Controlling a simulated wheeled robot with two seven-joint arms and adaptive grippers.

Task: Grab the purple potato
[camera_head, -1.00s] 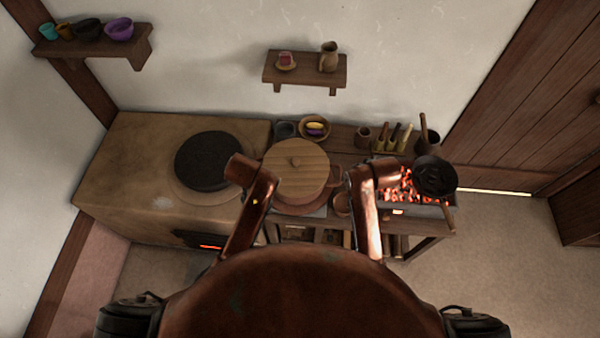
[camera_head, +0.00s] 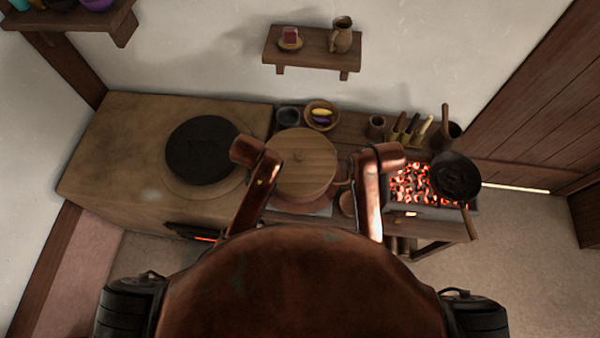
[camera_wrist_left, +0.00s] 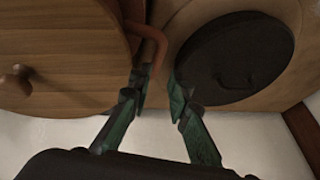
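A small purple item (camera_head: 321,120), which looks like the purple potato, lies beside a yellow item (camera_head: 322,112) in a round wooden bowl (camera_head: 308,121) at the back of the counter, behind the wooden-lidded pot. My left gripper (camera_wrist_left: 158,94) shows in the left wrist view with its two green fingers apart and nothing between them. Past the fingers are the pot's wooden lid and a dark round lid; the bowl and the purple item do not show there. In the head view neither gripper can be seen, only my copper arm links.
The pot's wooden lid (camera_head: 300,165) stands in front of the bowl. A dark cup (camera_head: 288,116) is just left of it. Glowing coals (camera_head: 415,185) and a black pan (camera_head: 457,177) are at the right. A wall shelf (camera_head: 300,55) hangs above.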

